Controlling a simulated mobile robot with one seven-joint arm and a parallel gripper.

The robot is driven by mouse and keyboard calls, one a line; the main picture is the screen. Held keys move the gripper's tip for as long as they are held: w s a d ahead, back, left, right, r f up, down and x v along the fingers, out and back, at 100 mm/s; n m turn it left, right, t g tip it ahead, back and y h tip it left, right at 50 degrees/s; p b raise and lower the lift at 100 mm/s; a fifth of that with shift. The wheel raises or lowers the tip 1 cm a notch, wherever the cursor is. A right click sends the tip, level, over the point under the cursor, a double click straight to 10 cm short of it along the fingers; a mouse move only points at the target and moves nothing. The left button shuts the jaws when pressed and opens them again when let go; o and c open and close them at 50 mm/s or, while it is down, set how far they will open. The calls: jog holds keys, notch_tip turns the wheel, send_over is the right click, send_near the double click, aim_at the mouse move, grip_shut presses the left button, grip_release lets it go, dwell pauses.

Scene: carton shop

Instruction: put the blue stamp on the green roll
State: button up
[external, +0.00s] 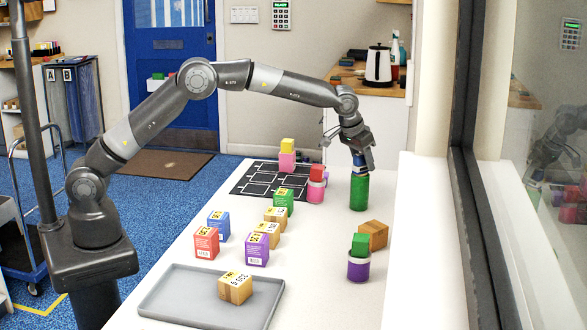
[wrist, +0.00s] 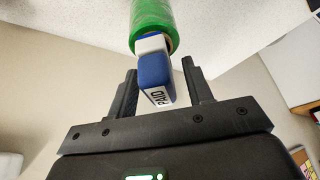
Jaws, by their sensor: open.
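The green roll (external: 359,192) stands upright on the white table at the right. The blue stamp (external: 360,163) sits on top of it, touching its upper end. In the wrist view the blue stamp (wrist: 156,78), with its PAID label, is against the end of the green roll (wrist: 152,22). My gripper (external: 361,158) is directly above the roll, around the stamp. In the wrist view my gripper (wrist: 160,72) is open, with a finger on either side of the stamp and gaps visible. The fingers partly hide the stamp in the external view.
A pink roll (external: 316,192) with a red block on it stands close left of the green roll. A purple roll (external: 358,268) carries a green block, beside a brown carton (external: 373,235). Several small cartons stand mid-table. A grey tray (external: 180,298) is in front.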

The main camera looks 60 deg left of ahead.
jog(key=shift+r, duration=0.1)
jog(key=v, duration=1.2)
jog(key=s+a+r, duration=0.5)
jog(key=s+a, duration=0.4)
jog(key=s, duration=0.1)
jog(key=s+a+r, duration=0.5)
jog(key=s+a, duration=0.4)
jog(key=s, duration=0.1)
jog(key=s+a+f, duration=0.3)
jog(key=s, duration=0.5)
jog(key=s+a+f, duration=0.3)
jog(key=s, duration=0.6)
jog(key=s+a+f+t, duration=0.1)
jog(key=s+a+f, duration=0.2)
jog(key=s, duration=0.6)
jog(key=shift+s, duration=0.2)
